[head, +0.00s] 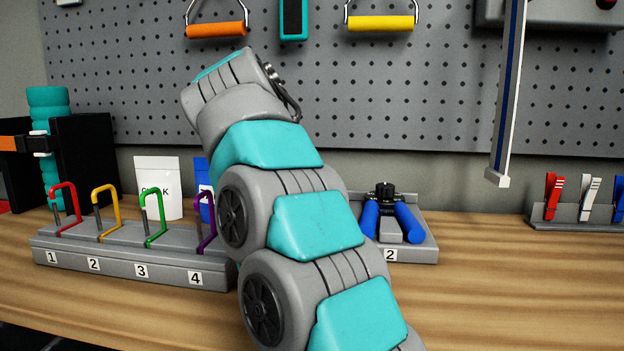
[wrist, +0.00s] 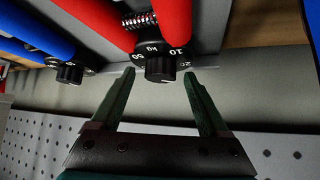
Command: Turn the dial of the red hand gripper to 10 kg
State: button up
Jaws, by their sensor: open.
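The red hand gripper (wrist: 176,22) shows at the top of the wrist view, with its two red handles and a coil spring (wrist: 140,20) between them. Its black dial (wrist: 160,68) faces my gripper. White marks 50, kg, 10 and 20 show around the dial; which one it is set to I cannot tell. My gripper (wrist: 159,75) is open, with one dark green finger on each side of the dial and a gap visible on both sides. In the head view my arm hides the red hand gripper and my gripper's fingers.
A blue hand gripper (head: 369,219) rests on a grey stand labelled 2 (head: 428,246); its dial (wrist: 70,73) shows left in the wrist view. A numbered rack (head: 120,262) with coloured hooks stands left. A pegboard (head: 420,100) rises behind. The wooden bench (head: 520,290) is clear at front right.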

grip_shut()
dwell(0.7)
